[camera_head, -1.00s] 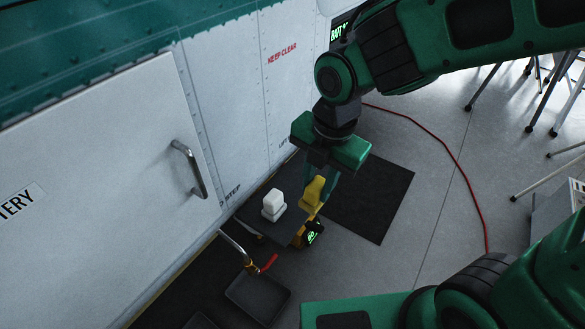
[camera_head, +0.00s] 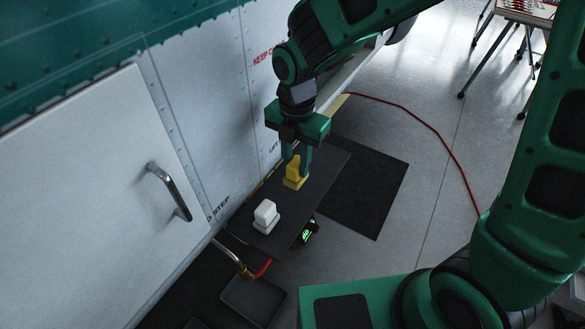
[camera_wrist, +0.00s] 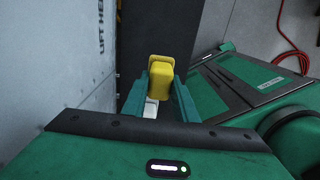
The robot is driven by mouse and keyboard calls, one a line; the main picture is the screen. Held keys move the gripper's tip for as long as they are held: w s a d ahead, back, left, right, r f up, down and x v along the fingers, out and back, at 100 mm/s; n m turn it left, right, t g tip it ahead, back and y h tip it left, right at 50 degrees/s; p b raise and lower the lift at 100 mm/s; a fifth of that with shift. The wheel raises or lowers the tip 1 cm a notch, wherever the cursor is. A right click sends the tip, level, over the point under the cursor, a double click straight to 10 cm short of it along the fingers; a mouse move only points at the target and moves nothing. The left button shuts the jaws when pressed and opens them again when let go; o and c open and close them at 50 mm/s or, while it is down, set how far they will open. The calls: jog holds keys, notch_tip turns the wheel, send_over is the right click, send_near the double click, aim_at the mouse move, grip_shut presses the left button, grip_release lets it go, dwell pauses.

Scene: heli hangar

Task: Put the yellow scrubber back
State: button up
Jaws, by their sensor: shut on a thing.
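The yellow scrubber (camera_head: 294,172) is upright between the fingers of my gripper (camera_head: 297,158), which is shut on its upper part. It is over the far part of a dark narrow shelf (camera_head: 322,176) beside the white panel; I cannot tell whether its base touches the shelf. In the wrist view the yellow scrubber (camera_wrist: 160,80) shows between the two green fingers (camera_wrist: 160,95). A white scrubber-like block (camera_head: 265,214) stands on the nearer part of the same shelf, and part of it also shows in the wrist view (camera_wrist: 151,108).
A white panel door with a metal handle (camera_head: 169,191) is at the left. A bent metal pipe (camera_head: 232,259) and a dark tray (camera_head: 252,299) are below the shelf. A dark mat (camera_head: 375,190) and a red hose (camera_head: 440,145) lie on the floor to the right.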

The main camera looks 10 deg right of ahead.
jog(key=shift+w+a+f, duration=0.1)
jog(key=shift+w+f, duration=0.25)
jog(key=shift+w, duration=0.2)
jog(key=shift+w+a+f, duration=0.1)
jog(key=shift+w+f, duration=0.2)
jog(key=shift+w, duration=0.2)
jog(key=shift+f, duration=1.95)
jog(key=o, duration=1)
jog(key=shift+o, duration=0.2)
jog(key=shift+r, duration=0.1)
notch_tip(320, 180, up, 12)
jog(key=shift+f, duration=0.1)
